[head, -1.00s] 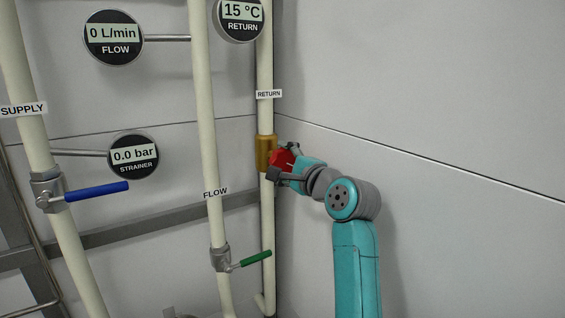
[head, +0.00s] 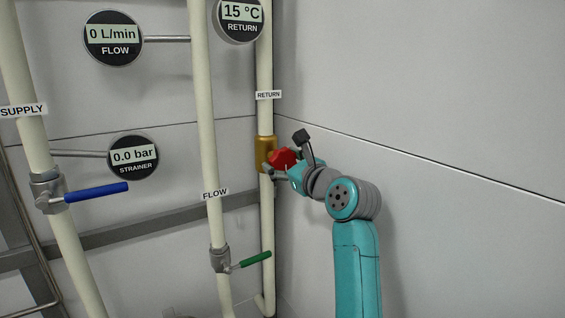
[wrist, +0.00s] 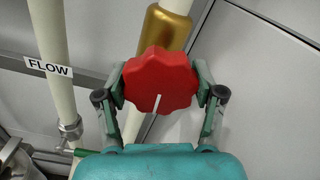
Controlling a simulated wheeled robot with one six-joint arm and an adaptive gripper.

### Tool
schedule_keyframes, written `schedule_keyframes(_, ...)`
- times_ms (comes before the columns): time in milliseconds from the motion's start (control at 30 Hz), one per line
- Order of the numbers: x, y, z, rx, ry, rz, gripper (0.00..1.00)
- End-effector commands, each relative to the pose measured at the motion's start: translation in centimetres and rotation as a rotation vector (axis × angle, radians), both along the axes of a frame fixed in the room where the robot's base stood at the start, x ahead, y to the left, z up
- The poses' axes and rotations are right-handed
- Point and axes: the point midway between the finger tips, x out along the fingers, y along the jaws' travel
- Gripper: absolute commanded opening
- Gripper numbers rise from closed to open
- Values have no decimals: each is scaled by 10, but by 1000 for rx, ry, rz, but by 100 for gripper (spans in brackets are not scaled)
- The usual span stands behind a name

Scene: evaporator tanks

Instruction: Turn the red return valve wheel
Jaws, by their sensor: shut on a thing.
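The red return valve wheel (head: 282,158) sits in front of a brass valve body (head: 264,153) on the pipe labelled RETURN. In the wrist view the wheel (wrist: 161,81) is a scalloped red disc with a white mark pointing down and slightly left. My gripper (wrist: 161,88) has one finger on each side of the wheel and is shut on it. In the head view my gripper (head: 287,158) reaches the wheel from the right, and it hides part of the wheel's near side. The brass body (wrist: 165,30) shows behind the wheel in the wrist view.
The FLOW pipe (head: 203,120) with a green lever (head: 250,259) stands left of the return pipe. The SUPPLY pipe (head: 28,125) with a blue lever (head: 96,192) is farther left. Round gauges hang between the pipes. The grey wall (head: 440,90) on the right is bare.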

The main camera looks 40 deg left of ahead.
Motion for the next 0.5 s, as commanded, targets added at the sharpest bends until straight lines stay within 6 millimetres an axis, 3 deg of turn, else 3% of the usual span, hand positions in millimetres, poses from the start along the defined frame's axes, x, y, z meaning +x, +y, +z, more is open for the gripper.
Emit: schedule_keyframes(500, 2, -1, -2, 168, 418, -2, 33)
